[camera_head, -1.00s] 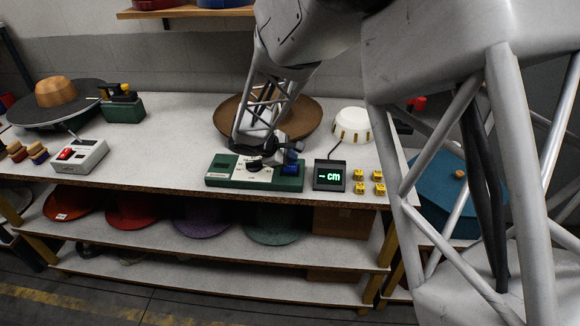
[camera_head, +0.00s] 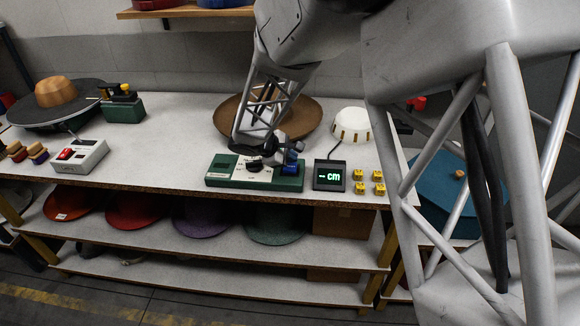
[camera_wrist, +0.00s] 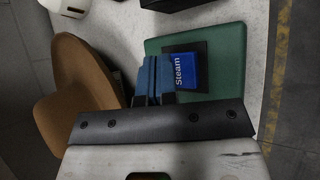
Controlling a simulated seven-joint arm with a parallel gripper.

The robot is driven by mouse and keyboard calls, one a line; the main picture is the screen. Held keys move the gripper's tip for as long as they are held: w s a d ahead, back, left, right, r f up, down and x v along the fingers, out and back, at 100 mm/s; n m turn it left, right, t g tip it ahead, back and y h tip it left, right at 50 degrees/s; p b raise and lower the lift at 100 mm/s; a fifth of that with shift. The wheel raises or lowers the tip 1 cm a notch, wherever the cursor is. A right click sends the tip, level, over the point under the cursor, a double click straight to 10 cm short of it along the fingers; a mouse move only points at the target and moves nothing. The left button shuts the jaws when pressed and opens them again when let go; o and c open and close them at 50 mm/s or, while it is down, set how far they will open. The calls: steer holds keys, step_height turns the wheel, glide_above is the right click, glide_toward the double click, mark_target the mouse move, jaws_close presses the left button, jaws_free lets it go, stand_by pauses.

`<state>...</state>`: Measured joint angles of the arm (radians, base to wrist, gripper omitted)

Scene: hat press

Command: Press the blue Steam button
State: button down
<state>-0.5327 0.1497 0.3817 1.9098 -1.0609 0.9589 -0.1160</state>
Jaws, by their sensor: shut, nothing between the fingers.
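The blue Steam button (camera_wrist: 188,71) sits on a dark square plate on the green control box (camera_wrist: 222,45), its white label readable in the wrist view. In the head view the green box (camera_head: 228,180) lies on the table, with a dark knob on a white dial and the blue button (camera_head: 291,171) at its right end. My gripper (camera_wrist: 153,66) is shut, with blue fingertips together and empty. In the wrist view the fingertips overlap the button's left side; I cannot tell whether they touch it. In the head view my gripper (camera_head: 291,156) is just above the button.
A small display (camera_head: 330,176) reading "cm" and several yellow cubes (camera_head: 360,175) are right of the box. A brown hat shape (camera_head: 296,120) and a white round item (camera_head: 352,124) stand behind. A red-switch box (camera_head: 80,156) is left. The table between is clear.

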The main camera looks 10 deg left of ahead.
mark_target(291, 167)
steer(key=shift+f, duration=0.9)
stand_by(1.9)
steer(key=shift+r, duration=0.9)
steer(key=shift+r, duration=0.15)
steer(key=shift+r, duration=2.35)
